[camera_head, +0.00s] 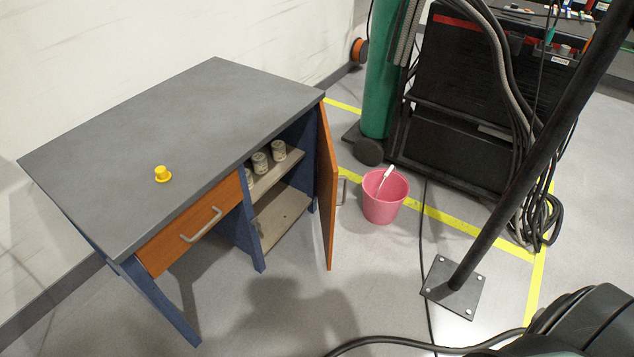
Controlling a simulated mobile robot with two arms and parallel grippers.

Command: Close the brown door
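The brown door (327,190) is orange-brown and hinged on the right side of the desk (205,112). It stands wide open, swung outward, so I see it nearly edge-on. Its metal handle (343,190) sticks out on the right side. The open cabinet shows a shelf (270,178) with several small jars (260,163) on it. The brown drawer (193,222) to the left is shut. Neither of my grippers is in view.
A pink bucket (385,201) stands on the floor right of the door. A black pole with a square foot plate (455,288) stands farther right. A black machine (465,95) with hoses and a green cylinder (381,80) are behind.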

